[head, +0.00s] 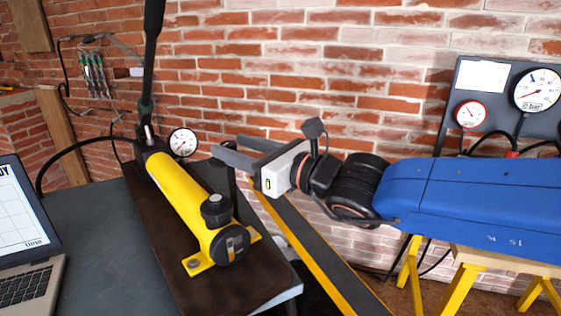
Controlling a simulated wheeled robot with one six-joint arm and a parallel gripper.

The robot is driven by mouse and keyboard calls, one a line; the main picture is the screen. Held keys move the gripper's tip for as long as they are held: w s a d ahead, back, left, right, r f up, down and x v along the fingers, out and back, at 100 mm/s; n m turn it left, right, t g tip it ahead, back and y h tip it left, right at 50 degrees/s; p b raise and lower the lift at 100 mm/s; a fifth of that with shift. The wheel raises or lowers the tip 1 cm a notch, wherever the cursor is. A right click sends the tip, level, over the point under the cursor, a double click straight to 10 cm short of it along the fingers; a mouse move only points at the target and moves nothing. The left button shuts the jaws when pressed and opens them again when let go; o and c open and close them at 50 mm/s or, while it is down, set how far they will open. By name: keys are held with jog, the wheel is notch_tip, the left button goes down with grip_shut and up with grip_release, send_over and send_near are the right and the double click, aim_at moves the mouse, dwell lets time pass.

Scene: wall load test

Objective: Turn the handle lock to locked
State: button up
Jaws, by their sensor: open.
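A yellow hand pump (183,190) lies on a dark board, its long black handle (150,60) standing nearly upright at the far end. A metal joint (147,134) is at the handle's foot. The near end has a black knob (216,209) on top and a round black end cap (232,244) with a grey piece on its face. I cannot tell which small part is the handle lock or how it is set. My gripper (228,147) is open and empty, pointing left. It appears right of the gauge and handle, apart from the pump.
A pressure gauge (183,142) stands beside the handle's foot, with a black hose (75,149) curving left. A laptop (25,250) is at the left edge. A gauge panel (484,118) and yellow trestles (465,285) stand right. A brick wall (330,50) closes the back.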

jog(key=v, duration=1)
jog(key=shift+s+d, duration=0.25)
jog(key=shift+d, duration=0.1)
jog(key=shift+f, duration=0.1)
